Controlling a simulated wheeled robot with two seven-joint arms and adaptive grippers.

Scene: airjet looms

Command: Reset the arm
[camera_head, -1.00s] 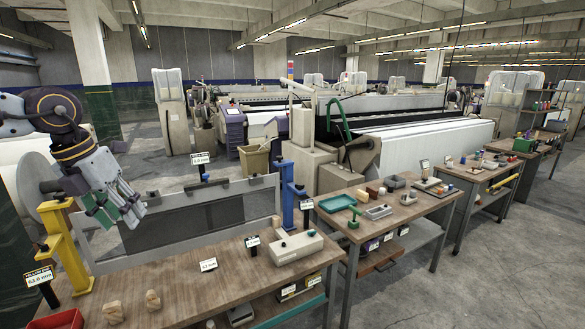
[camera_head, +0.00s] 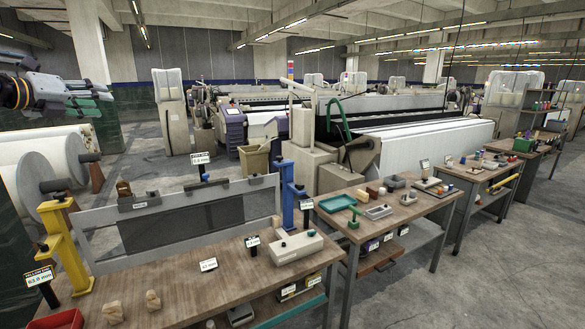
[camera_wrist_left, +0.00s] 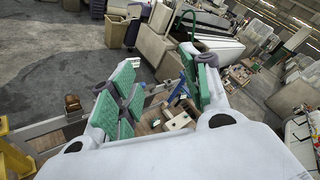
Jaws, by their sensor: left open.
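My left gripper (camera_head: 92,96) is at the far upper left of the head view, high above the workbench and apart from it. Its green-padded fingers also show in the left wrist view (camera_wrist_left: 165,90), spread apart with nothing between them. Only a short part of my left arm shows at the left edge of the head view. My right gripper is in neither view.
A wooden workbench (camera_head: 190,285) holds a grey frame, a yellow post (camera_head: 65,245), a blue post (camera_head: 287,195), wooden blocks (camera_head: 113,311) and a grey box device (camera_head: 296,247). More benches stand right. Large looms (camera_head: 420,140) fill the back. Grey floor lies clear at right.

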